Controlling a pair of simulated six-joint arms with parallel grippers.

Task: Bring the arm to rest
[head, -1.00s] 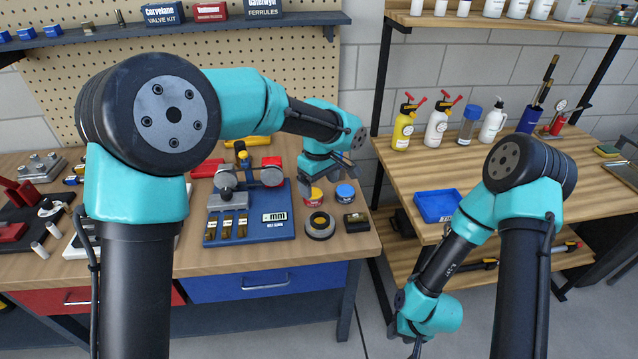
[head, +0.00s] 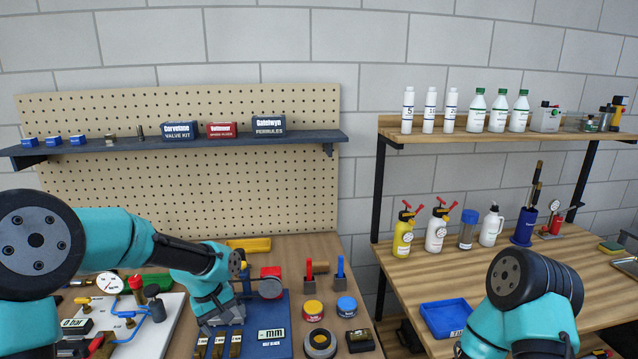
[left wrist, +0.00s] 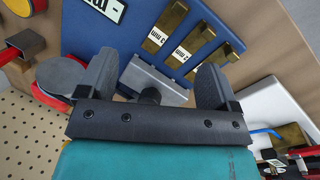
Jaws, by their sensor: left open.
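My left arm (head: 130,245) reaches in from the left in the head view, folded over the workbench. My left gripper (head: 212,322) points down over the left part of the blue board (head: 275,345). In the left wrist view, the left gripper (left wrist: 152,82) has its two dark fingers spread apart. A grey metal block (left wrist: 155,82) on the blue board shows between and beyond them; I cannot tell whether they touch it. Nothing is held. My right arm (head: 530,300) shows only at its upper joint at lower right; its gripper is out of frame.
A blue tray (head: 446,317) sits on the right bench.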

